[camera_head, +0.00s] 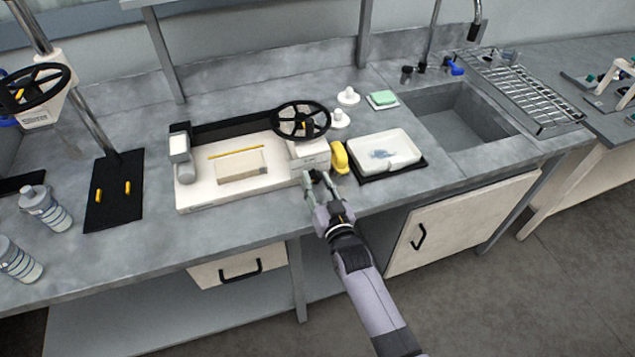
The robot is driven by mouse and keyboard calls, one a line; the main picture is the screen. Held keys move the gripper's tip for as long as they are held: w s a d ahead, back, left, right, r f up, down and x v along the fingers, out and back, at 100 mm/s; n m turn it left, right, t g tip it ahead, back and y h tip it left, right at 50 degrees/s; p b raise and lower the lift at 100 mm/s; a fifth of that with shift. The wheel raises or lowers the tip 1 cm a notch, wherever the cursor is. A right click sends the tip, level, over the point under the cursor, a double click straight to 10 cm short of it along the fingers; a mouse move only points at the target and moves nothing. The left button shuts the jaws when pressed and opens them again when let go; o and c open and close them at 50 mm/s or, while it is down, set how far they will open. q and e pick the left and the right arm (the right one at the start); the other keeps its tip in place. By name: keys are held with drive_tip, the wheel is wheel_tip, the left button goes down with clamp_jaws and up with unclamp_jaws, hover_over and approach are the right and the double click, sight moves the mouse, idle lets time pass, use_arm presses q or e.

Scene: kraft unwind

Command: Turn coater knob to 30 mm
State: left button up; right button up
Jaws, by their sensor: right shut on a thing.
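The coater (235,166) is a white flat machine with a black handwheel (301,121) at its right end. It stands on the grey bench. My right gripper (317,179) is at the coater's front right corner, below the white block under the wheel. Its fingers are shut on a small dark part there, which looks like the coater knob. The fingers cover most of the knob, and any scale or marking on it is too small to read. My left gripper is not in view.
A yellow object (339,157) stands close to the right of my right gripper. A white tray (412,157) lies on a black mat beside it. The sink (458,118) is further right. A black-wheeled stand (92,118) and bottles (46,209) are at left.

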drive_tip(key=o, duration=0.9)
drive_tip(key=v, duration=1.2)
